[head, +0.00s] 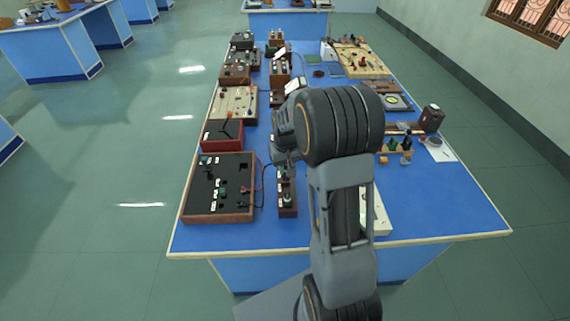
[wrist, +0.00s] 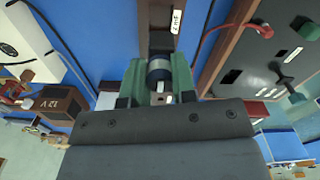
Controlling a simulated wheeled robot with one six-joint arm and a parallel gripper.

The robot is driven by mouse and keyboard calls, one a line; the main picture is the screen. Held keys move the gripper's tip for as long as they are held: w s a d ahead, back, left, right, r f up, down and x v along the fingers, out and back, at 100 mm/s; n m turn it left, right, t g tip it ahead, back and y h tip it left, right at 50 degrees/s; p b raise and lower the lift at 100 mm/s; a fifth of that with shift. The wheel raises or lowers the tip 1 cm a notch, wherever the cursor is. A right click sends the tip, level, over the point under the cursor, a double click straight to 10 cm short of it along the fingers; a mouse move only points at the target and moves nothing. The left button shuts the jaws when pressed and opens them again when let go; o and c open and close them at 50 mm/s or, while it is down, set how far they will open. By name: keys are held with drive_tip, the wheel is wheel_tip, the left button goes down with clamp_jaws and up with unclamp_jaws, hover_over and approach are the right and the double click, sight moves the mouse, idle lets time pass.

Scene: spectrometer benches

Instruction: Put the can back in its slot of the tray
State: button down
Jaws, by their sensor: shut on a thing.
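In the wrist view my gripper (wrist: 162,82) has its two green fingers closed on a small can (wrist: 159,70) with a dark top and a pale, bluish side. A narrow brown wooden tray (wrist: 155,42) with a white label lies just beyond the can. Whether the can touches the tray cannot be told. In the head view a narrow brown tray (head: 288,211) stands on the blue bench, right of the black panel.
A black panel box (head: 218,188) with a red-brown frame and wires stands close on the left. A pale box (head: 376,212) is partly hidden behind my arm on the right. Several instruments line the bench (head: 450,205) farther back. The bench's front right is clear.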

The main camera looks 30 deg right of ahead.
drive_tip(key=shift+f+b, duration=2.4)
drive_tip(key=shift+f, duration=1)
drive_tip(key=c, duration=0.8)
unclamp_jaws()
drive_tip(key=shift+c, duration=0.2)
wheel_tip(320, 180, up, 14)
drive_tip(key=shift+f, duration=0.1)
